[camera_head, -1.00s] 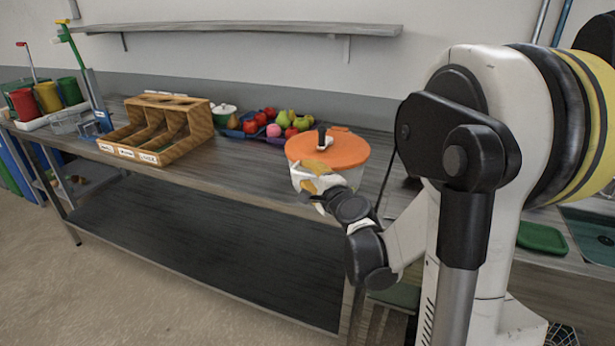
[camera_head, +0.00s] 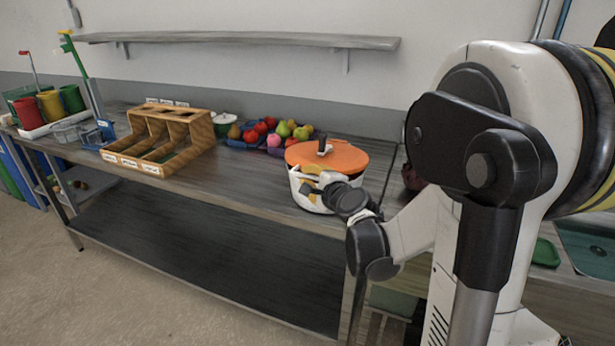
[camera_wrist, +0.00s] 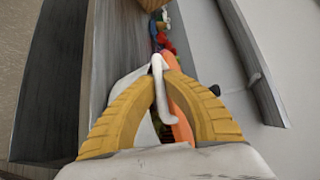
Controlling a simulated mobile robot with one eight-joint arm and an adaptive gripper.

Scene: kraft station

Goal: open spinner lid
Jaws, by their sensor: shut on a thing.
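The spinner is a white bowl (camera_head: 309,202) with an orange lid (camera_head: 345,157) that lies on top and looks roughly level. A dark knob (camera_head: 322,146) stands on the lid. My gripper (camera_head: 311,182) is at the bowl's near side, just below the lid's rim. In the wrist view, my yellow fingers (camera_wrist: 160,68) close around a slim white lever-like piece (camera_wrist: 158,88) at the spinner's side. The orange lid (camera_wrist: 181,122) shows partly between the fingers, with the rest hidden behind them. The hand and wrist hide part of the bowl.
The spinner stands near the bench's front edge (camera_head: 250,200). A wooden divided bin (camera_head: 160,140) is further left. A wall shelf (camera_head: 240,38) runs above. Bench between bin and spinner is clear.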

